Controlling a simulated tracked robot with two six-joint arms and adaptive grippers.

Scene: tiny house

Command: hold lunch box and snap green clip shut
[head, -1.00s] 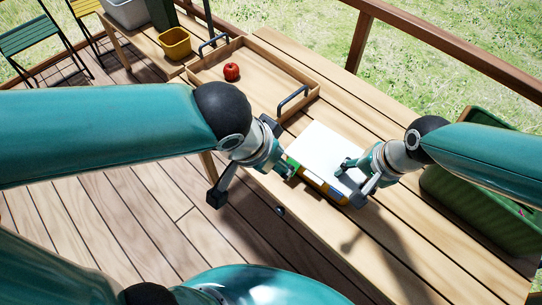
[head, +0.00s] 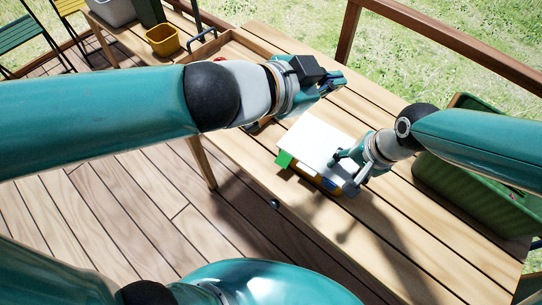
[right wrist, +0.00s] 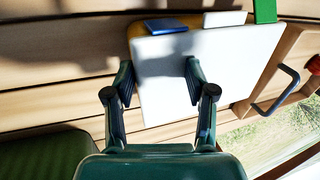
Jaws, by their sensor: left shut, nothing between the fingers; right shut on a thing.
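The lunch box has a white lid (head: 315,138) and a yellow body, and lies on the wooden table. Its green clip (head: 284,158) sticks out from the box's left side; in the right wrist view the green clip (right wrist: 265,10) stands out past the lid's edge. A blue clip (right wrist: 165,25) and a white clip (right wrist: 224,18) show along that edge. My right gripper (head: 345,170) is shut on the lunch box at its near right corner, one finger over the lid. My left gripper (head: 335,82) is shut and empty, raised beyond the box, apart from the clip.
A wooden tray (head: 270,40) with dark handles stands behind my left arm, which hides most of it and nearly all of a red apple (head: 219,60). A yellow bin (head: 163,39) is farther left. A green crate (head: 450,195) stands at right. The table's front strip is clear.

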